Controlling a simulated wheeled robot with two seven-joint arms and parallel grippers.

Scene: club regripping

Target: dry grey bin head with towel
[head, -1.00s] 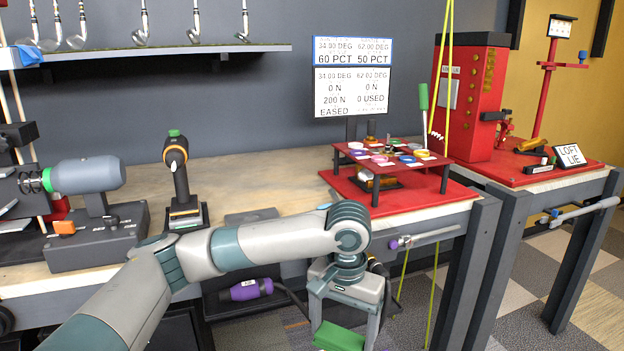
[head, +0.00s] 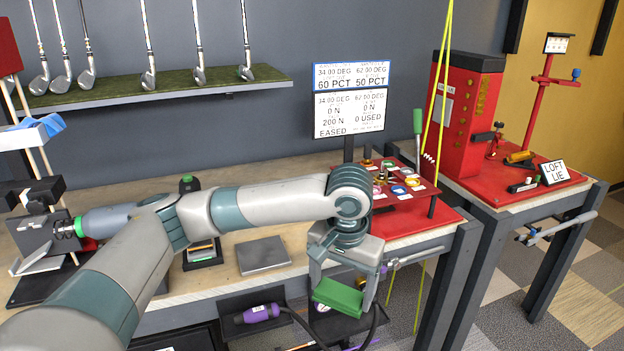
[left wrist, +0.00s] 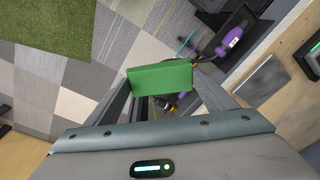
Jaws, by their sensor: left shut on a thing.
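My left gripper (head: 341,292) is shut on a green folded piece (head: 338,297), which looks like the towel. It holds it in front of the workbench edge, below the bench top. In the left wrist view, the green piece (left wrist: 160,78) spans between the fingers. Several iron heads with shafts stand on the wall shelf, one of them at the right end (head: 246,73). I cannot tell which head, if any of these, is the grey bin head. No grey bin is clearly identifiable. My right gripper is not in view.
The workbench (head: 225,285) holds a grey flat plate (head: 262,255), a clamp machine (head: 45,232) at left and a red tray (head: 405,215) at right. A purple-handled tool (head: 257,313) lies on a low dark tray. A red cabinet (head: 468,115) stands at right.

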